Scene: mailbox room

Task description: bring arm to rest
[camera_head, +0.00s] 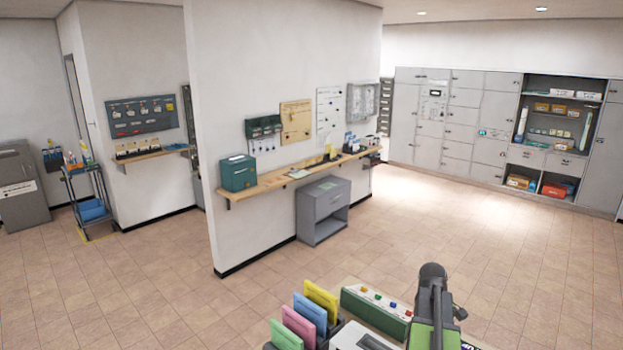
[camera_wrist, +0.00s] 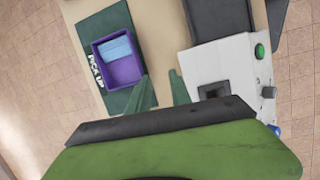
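My arm shows at the bottom right of the head view (camera_head: 434,300), a dark and green upright part in front of the counter; its fingers cannot be made out there. In the wrist view my gripper (camera_wrist: 161,90) shows two narrow green fingers with a gap between them. It is open, and nothing shows between the fingers. Beyond them is a beige counter top (camera_wrist: 160,45). A purple tray (camera_wrist: 122,72) with a light blue item (camera_wrist: 117,49) in it sits on a green mat marked PICK UP (camera_wrist: 98,25), left of the fingers.
A white device with a green button (camera_wrist: 235,58) stands right of the fingers. In the head view, coloured folders (camera_head: 310,312) and a green button box (camera_head: 375,310) stand left of my arm. Tiled floor is clear toward the grey lockers (camera_head: 440,120) and wall shelf (camera_head: 270,184).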

